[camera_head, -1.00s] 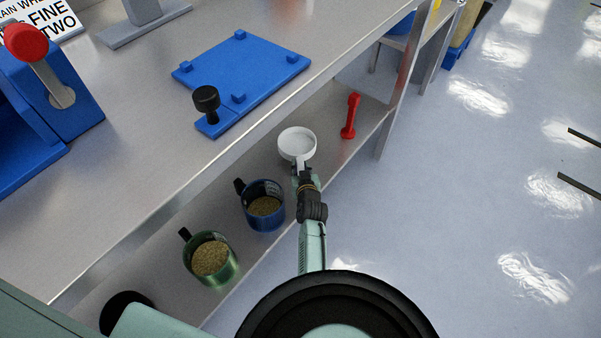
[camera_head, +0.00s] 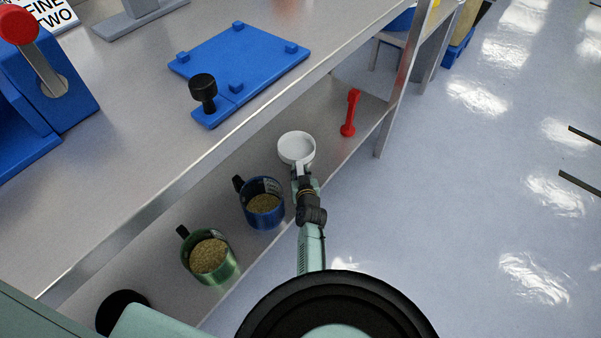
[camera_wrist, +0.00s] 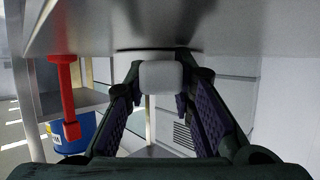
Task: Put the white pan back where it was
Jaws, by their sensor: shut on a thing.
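The white pan (camera_head: 296,148) is a small round dish with a short handle, over the lower shelf between the blue mug and the red tool. My gripper (camera_head: 301,172) is shut on its handle, on the near side of the dish. In the wrist view, the handle's pale end (camera_wrist: 161,75) sits between my gripper's fingers (camera_wrist: 160,100). I cannot tell whether the pan touches the shelf.
A blue mug (camera_head: 275,213) and a green mug (camera_head: 222,271), both with grainy contents, stand left of my gripper on the lower shelf (camera_head: 336,142). A red tool (camera_head: 350,113) stands to the right. The bench top (camera_head: 150,130) overhangs the shelf.

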